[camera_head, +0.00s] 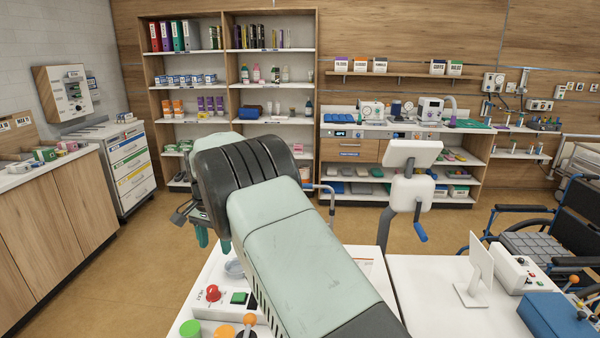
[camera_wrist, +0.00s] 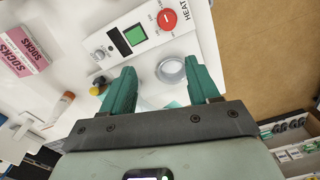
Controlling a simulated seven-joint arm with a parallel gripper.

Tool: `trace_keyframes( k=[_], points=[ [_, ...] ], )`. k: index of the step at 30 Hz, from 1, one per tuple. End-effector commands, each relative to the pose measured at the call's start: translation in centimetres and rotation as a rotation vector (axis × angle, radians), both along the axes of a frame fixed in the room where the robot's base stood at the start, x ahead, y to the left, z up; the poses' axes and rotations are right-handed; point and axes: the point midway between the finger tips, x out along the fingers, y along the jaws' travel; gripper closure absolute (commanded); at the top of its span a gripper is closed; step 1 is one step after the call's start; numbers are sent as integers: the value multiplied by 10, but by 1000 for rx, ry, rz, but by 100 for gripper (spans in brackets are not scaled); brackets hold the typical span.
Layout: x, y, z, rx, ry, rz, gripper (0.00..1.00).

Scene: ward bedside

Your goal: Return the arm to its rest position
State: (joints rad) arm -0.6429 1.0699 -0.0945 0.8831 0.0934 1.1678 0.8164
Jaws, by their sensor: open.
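My arm stretches across the middle of the head view, pale green with a black ribbed joint. My gripper (camera_head: 212,236) is partly hidden behind the arm, with its green fingers pointing down at the left. In the wrist view my gripper (camera_wrist: 162,90) is open, with its two green fingers apart. Nothing is held between them. A clear round dish (camera_wrist: 171,71) sits on the white table near the right finger; its side also shows in the head view (camera_head: 234,268), beside the arm.
A control box (camera_head: 213,293) with a red knob and green button stands on the white table (camera_head: 425,300). A pink socks box (camera_wrist: 20,50) lies in the wrist view. At right are a blue box (camera_head: 560,315), a white panel (camera_head: 480,265) and a wheelchair (camera_head: 545,225). Floor at left is clear.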

Motion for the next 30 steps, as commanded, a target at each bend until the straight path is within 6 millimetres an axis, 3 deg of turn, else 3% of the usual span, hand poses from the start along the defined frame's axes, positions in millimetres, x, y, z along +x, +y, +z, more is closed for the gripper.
trace_keyframes(
  k=[1, 7, 11, 15, 22, 26, 30],
  points=[
    [5, -17, 29, 15, -19, -2, 40],
    [-3, -95, 131, 53, -87, 30, 40],
    [-26, -148, 186, 67, -137, 58, 40],
    [-65, -203, 232, 73, -195, 91, 40],
    [-151, -281, 277, 56, -295, 151, 40],
    [-207, -316, 283, 30, -351, 187, 40],
    [-265, -344, 275, -9, -408, 225, 40]
  ],
)
